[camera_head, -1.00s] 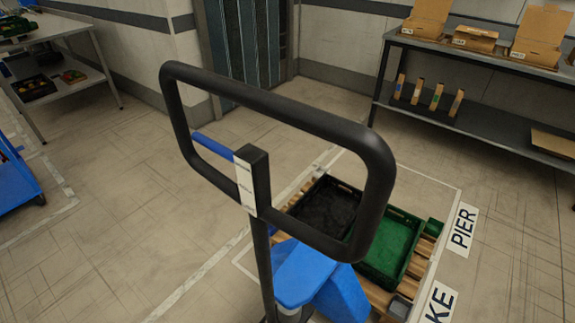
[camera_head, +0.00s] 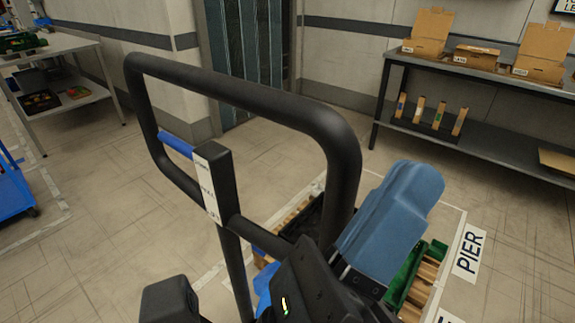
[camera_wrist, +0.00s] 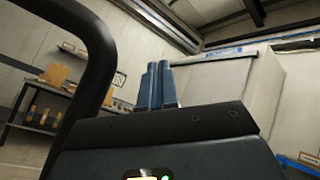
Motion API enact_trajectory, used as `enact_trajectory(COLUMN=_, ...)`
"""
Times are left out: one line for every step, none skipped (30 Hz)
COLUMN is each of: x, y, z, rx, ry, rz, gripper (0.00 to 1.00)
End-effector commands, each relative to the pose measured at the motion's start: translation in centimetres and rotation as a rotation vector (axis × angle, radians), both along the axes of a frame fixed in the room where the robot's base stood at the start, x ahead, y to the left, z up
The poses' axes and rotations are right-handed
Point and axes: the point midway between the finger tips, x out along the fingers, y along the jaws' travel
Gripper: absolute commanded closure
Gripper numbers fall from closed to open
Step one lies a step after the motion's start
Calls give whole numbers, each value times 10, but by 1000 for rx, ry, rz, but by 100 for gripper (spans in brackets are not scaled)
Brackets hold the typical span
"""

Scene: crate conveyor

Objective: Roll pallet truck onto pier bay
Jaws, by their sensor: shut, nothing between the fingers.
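The pallet truck shows mostly as its black handle loop (camera_head: 250,103), with a blue lever (camera_head: 176,145) at its post. Part of its blue body (camera_head: 262,287) shows low down. A wooden pallet (camera_head: 426,272) with a green crate (camera_head: 404,274) lies beyond, mostly hidden by my arm. The PIER floor label (camera_head: 468,252) stands beside a white floor outline (camera_head: 446,262) near the pallet. Whether the pallet is wholly inside cannot be told. My gripper (camera_head: 418,178) is shut and empty, its blue fingers (camera_wrist: 158,85) together, just right of the loop.
A grey shelf table (camera_head: 480,75) with cardboard boxes stands at the back right. A table (camera_head: 70,45) and a blue cart (camera_head: 14,190) are at the left. The floor (camera_head: 100,220) between the truck and left table is clear. The loop also shows in the wrist view (camera_wrist: 97,60).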

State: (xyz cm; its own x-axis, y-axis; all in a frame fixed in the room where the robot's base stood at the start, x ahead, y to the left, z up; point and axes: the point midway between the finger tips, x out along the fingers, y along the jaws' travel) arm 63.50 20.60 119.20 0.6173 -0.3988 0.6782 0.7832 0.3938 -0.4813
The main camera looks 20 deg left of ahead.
Motion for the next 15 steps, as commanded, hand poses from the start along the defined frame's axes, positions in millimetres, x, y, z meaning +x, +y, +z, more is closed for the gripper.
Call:
enact_trajectory(x=-2, y=20, z=3, rx=108, ry=5, rz=55, gripper=100)
enact_trajectory(x=-3, y=29, z=5, rx=168, ry=12, rz=82, gripper=100)
enact_trajectory(x=-4, y=41, z=6, rx=240, ry=25, rz=116, gripper=100)
enact_trajectory(x=-6, y=49, z=8, rx=294, ry=36, rz=140, gripper=100)
enact_trajectory(x=-7, y=58, z=9, rx=347, ry=48, rz=165, gripper=100)
enact_trajectory(x=-10, y=71, z=10, rx=415, ry=66, rz=197, gripper=100)
enact_trajectory(x=-13, y=80, z=11, rx=464, ry=81, rz=219, gripper=100)
enact_trajectory(x=-16, y=90, z=12, rx=517, ry=98, rz=244, gripper=100)
enact_trajectory(x=-21, y=103, z=14, rx=583, ry=123, rz=275, gripper=100)
enact_trajectory(x=-25, y=113, z=15, rx=630, ry=144, rz=297, gripper=100)
enact_trajectory(x=-29, y=122, z=16, rx=677, ry=165, rz=318, gripper=100)
enact_trajectory(x=-35, y=134, z=17, rx=734, ry=192, rz=343, gripper=100)
enact_trajectory(x=-39, y=142, z=18, rx=769, ry=212, rz=359, gripper=100)
enact_trajectory(x=-43, y=149, z=18, rx=802, ry=230, rz=374, gripper=100)
enact_trajectory(x=-48, y=157, z=19, rx=840, ry=252, rz=391, gripper=100)
